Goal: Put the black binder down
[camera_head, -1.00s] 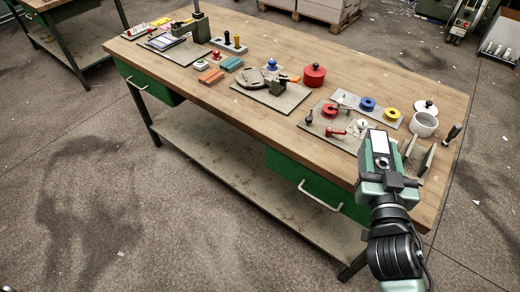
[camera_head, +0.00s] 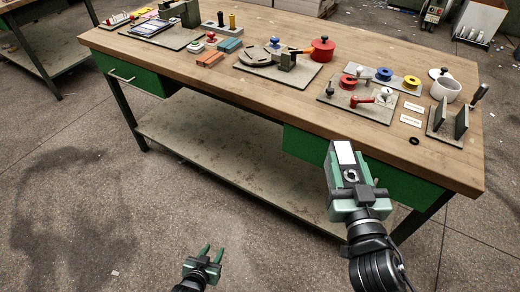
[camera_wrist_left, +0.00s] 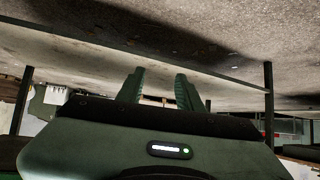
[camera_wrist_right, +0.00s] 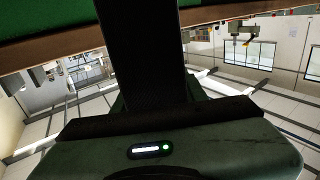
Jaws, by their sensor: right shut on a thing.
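The black binder (camera_head: 344,154) shows its end with a white label and a round finger hole, tilted, in front of the workbench's front edge in the head view. My right gripper (camera_head: 356,190) is shut on it; the gripper hides part of it. In the right wrist view the binder (camera_wrist_right: 140,50) is a dark slab standing up between the fingers, which are mostly hidden. My left gripper (camera_head: 205,254) is low over the floor in front of the bench. Its fingers are apart and empty, also in the left wrist view (camera_wrist_left: 158,88).
The wooden workbench (camera_head: 270,105) has green drawers and a lower shelf. Two upright grey plates (camera_head: 461,122) stand near its right end, beside a white pot (camera_head: 446,88). A black ring (camera_head: 414,141) and two white labels lie near the front edge. A plate with coloured rolls is behind.

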